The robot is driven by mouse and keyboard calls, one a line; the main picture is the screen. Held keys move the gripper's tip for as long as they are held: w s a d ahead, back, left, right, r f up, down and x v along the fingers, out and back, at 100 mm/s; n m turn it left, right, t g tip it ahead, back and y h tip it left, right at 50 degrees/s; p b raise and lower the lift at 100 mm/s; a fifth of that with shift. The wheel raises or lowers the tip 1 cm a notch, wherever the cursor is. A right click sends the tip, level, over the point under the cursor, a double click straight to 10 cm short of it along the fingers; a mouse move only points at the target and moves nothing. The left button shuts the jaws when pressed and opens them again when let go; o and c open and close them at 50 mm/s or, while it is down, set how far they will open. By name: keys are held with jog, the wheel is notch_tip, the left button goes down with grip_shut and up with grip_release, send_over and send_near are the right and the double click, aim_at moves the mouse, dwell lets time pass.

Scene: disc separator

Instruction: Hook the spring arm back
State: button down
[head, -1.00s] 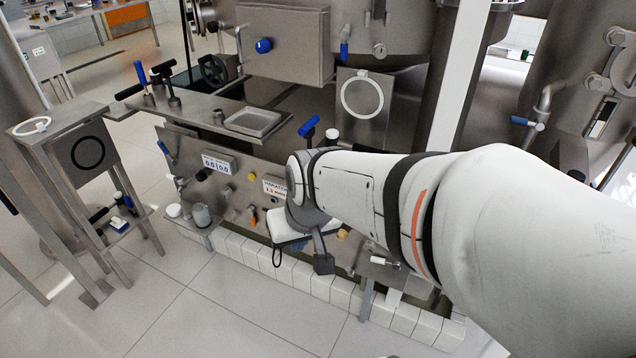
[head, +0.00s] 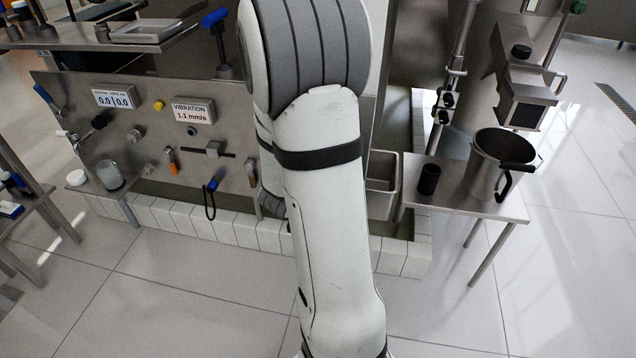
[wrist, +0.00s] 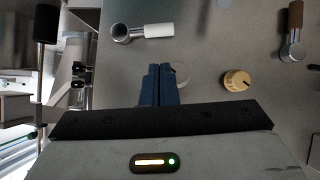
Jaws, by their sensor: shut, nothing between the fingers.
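My gripper (wrist: 159,72) shows in the wrist view with its two dark blue fingers together and empty, in front of a grey metal panel (wrist: 205,55). A lever with a white handle (wrist: 158,30) is above the fingertips. A yellow knob (wrist: 237,80) is to their right, and a lever with a brown handle (wrist: 295,16) is at the upper right. A black-ended rod (wrist: 46,22) stands at the left. I cannot tell which part is the spring arm. In the head view my arm hides the gripper and part of the panel.
The control panel (head: 135,175) carries a vibration display (head: 192,112), several small levers and a blue handle with a black loop (head: 211,190). A white-tiled curb (head: 180,213) runs below it. A bucket (head: 490,175) and a black cylinder (head: 428,180) stand on a right-hand table (head: 450,203). The front floor is open.

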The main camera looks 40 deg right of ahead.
jog(key=b+x, duration=0.4)
jog(key=x, duration=0.5)
jog(key=shift+d, duration=0.3)
jog(key=shift+w+f, duration=0.15)
